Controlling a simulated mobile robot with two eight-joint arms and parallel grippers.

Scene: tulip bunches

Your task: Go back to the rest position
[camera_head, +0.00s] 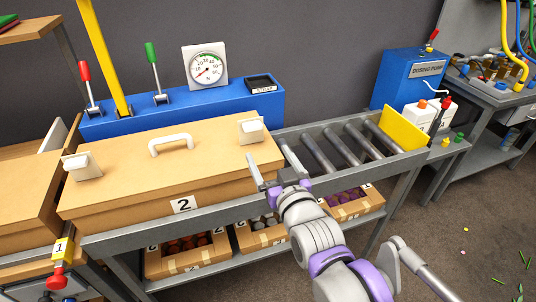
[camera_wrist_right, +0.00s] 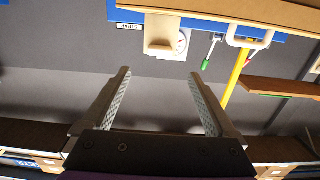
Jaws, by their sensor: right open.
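My right gripper (camera_head: 267,152) is open and empty in the head view. Its fingers point away from me, close to the right end of a closed wooden box (camera_head: 150,160) labelled 2. I cannot tell whether they touch the box. In the right wrist view the two fingers of the gripper (camera_wrist_right: 160,74) stand wide apart with nothing between them. My left arm and gripper do not show in either view.
A grey roller conveyor (camera_head: 343,141) with a yellow end plate (camera_head: 397,129) lies right of the box. A blue console (camera_head: 265,100) with levers and a gauge (camera_head: 206,66) stands behind. Open cartons (camera_head: 188,258) sit on the shelf below.

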